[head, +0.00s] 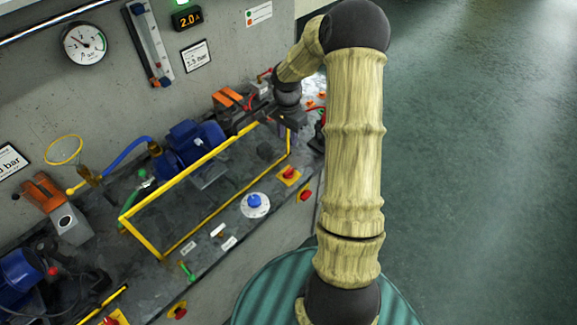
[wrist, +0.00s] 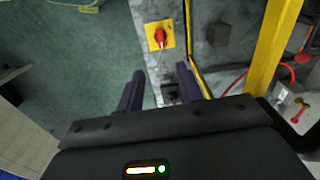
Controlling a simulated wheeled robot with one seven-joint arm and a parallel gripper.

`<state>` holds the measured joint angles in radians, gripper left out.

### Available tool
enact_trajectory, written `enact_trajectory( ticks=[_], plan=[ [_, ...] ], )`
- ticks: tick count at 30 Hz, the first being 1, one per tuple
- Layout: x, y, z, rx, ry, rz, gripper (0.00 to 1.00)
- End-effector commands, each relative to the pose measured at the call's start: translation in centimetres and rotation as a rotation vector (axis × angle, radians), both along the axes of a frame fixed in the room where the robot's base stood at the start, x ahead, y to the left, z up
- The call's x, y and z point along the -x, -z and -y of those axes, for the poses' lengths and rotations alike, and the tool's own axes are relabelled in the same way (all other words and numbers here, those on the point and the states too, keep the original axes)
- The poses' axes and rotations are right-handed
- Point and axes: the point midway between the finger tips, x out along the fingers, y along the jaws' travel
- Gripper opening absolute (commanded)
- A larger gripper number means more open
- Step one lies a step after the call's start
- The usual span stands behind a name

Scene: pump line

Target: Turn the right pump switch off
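A red rotary switch (wrist: 160,37) on a square yellow plate shows in the wrist view, on the grey bench top beyond my fingertips. Its handle lies roughly along the view's vertical. A matching red switch on a yellow plate (head: 290,175) shows in the head view near the bench's front edge, right of the yellow frame. My gripper (wrist: 160,69) is open, with nothing between its two dark fingers and apart from the switch. In the head view my gripper (head: 290,115) is over the bench's far right end, its fingertips not clear. My arm partly hides that end.
A blue knob (head: 255,202) and a red button (head: 306,193) are nearby. Open green floor (head: 480,150) lies right.

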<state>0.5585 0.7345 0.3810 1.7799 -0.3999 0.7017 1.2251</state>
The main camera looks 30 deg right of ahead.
Motion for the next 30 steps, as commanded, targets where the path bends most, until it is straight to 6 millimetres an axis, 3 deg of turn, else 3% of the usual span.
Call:
enact_trajectory(
  ticks=[17,30],
  plan=[
    [-0.3,1.2,0.6,-0.004,0.04,-0.004,0.36],
    [-0.3,8.0,0.5,-0.004,0.038,-0.005,0.36]
  ],
)
